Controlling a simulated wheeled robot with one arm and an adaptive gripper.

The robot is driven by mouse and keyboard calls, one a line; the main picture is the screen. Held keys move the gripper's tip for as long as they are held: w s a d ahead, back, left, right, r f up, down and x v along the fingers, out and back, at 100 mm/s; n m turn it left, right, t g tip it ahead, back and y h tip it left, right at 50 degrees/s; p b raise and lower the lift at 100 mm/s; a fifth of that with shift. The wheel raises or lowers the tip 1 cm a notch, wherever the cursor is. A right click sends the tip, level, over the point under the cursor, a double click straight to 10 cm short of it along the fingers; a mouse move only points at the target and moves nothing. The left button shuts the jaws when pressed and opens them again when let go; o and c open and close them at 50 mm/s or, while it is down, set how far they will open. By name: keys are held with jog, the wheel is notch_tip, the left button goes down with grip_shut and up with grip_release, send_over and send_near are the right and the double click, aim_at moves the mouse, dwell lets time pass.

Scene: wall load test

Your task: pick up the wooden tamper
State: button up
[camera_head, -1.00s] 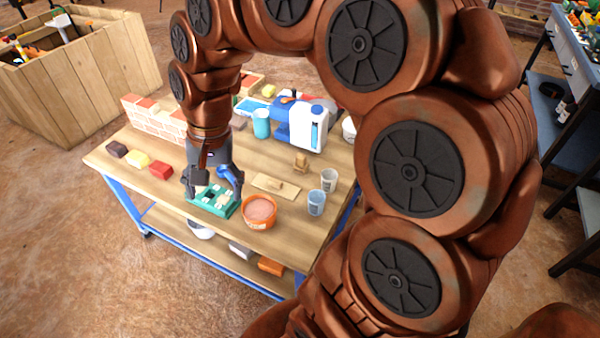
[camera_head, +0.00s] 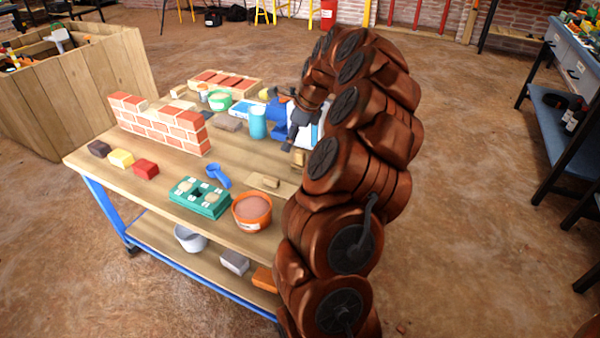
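The wooden tamper (camera_head: 298,158) appears as a small light-brown block on the workbench, right of centre, partly hidden by my arm. My gripper (camera_head: 291,141) points down just above and beside it, with dark fingers partly hidden by my arm. I cannot tell whether it touches the tamper or how far its fingers are apart.
The workbench (camera_head: 175,172) also holds a brick wall (camera_head: 160,127), a green mould (camera_head: 200,197), a blue scoop (camera_head: 217,174), an orange bucket (camera_head: 252,210), a flat wooden float (camera_head: 264,181) and a light-blue cup (camera_head: 257,123). A blue-white container (camera_head: 303,130) stands behind my gripper.

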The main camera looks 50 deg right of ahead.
aim_at(297, 158)
jog(key=d+f+m, duration=0.1)
jog(key=d, duration=0.1)
jog(key=s+d+f+m, duration=0.1)
jog(key=s+d+f+b, duration=0.1)
jog(key=d+f, duration=0.1)
jog(key=shift+d+m+h, duration=0.3)
jog(key=shift+m, duration=0.1)
jog(key=shift+d+f, duration=0.15)
jog(key=shift+f, duration=0.15)
jog(key=shift+x, duration=1.05)
jog(key=shift+w+a+f+b, duration=0.25)
jog(key=shift+w+f, duration=0.15)
jog(key=shift+f, duration=0.35)
jog(key=shift+w+a+f+b, duration=0.3)
jog(key=shift+w+f, duration=0.15)
jog(key=shift+f, duration=0.3)
jog(key=shift+w+a+f+b, duration=0.25)
jog(key=shift+w+f, duration=0.15)
jog(key=shift+f, duration=0.35)
jog(key=shift+c, duration=0.2)
jog(key=c, duration=1.2)
